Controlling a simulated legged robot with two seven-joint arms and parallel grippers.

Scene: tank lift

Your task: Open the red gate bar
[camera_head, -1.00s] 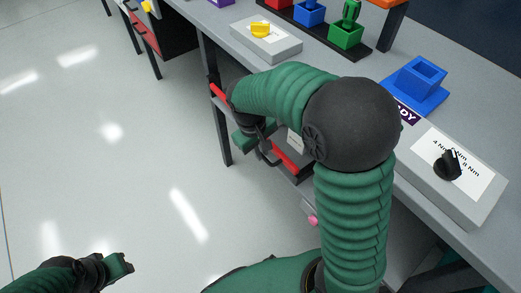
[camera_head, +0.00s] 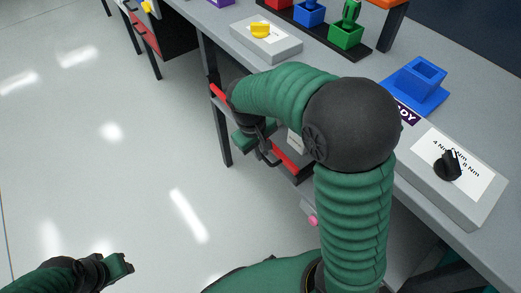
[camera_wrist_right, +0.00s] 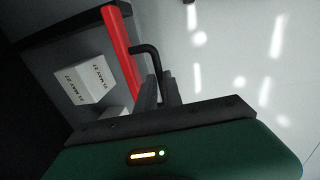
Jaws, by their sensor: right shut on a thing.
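The red gate bar shows in the right wrist view (camera_wrist_right: 121,58) as a long red strip on the front of a dark shelf. In the head view its red pieces show on both sides of my right forearm (camera_head: 289,159), which hides the middle. A black bent handle (camera_wrist_right: 150,52) sticks out from the bar. My right gripper (camera_wrist_right: 161,93) is shut on the handle; it also shows in the head view (camera_head: 264,143) below the table edge. My left gripper (camera_head: 125,265) is low over the floor at the bottom left, away from the bar; its jaw opening is unclear.
A white dated box (camera_wrist_right: 85,78) sits behind the bar. The grey table (camera_head: 375,75) above holds a yellow-knob box (camera_head: 275,45), a blue socket block (camera_head: 415,85) and a black-dial box (camera_head: 455,180). A table leg (camera_head: 215,100) stands left of my right gripper. The floor at left is clear.

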